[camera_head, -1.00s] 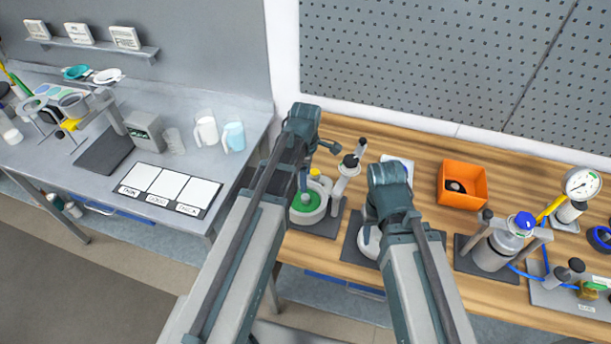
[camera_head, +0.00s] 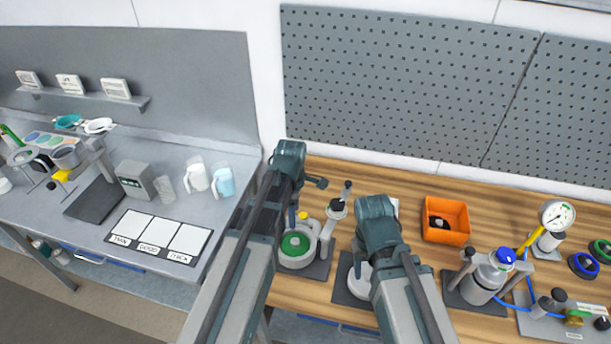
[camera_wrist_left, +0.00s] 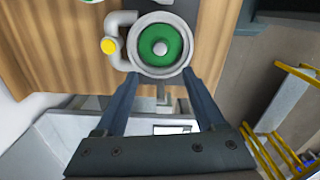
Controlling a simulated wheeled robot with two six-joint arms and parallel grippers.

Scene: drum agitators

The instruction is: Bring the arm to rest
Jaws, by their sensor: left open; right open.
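My left gripper (camera_wrist_left: 160,82) is open and empty in the left wrist view, its two fingers apart. A round grey pot with a green inside and a pale knob in the middle (camera_wrist_left: 162,47) lies just beyond the fingertips; I cannot tell the exact gap. In the head view the same pot (camera_head: 295,244) stands on a dark mat on the wooden bench, beside my left arm. My left arm is raised and bent over the bench, and its gripper is hidden there. My right arm is also bent over the bench, hiding its gripper and part of a white round thing (camera_head: 359,279).
The wooden bench (camera_head: 410,275) also holds an orange bin (camera_head: 445,221), a blue-capped vessel (camera_head: 484,277) and a gauge (camera_head: 557,215). A grey table on the left holds two jugs (camera_head: 223,181) and a labelled three-square mat (camera_head: 160,238). A pegboard (camera_head: 420,85) stands behind.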

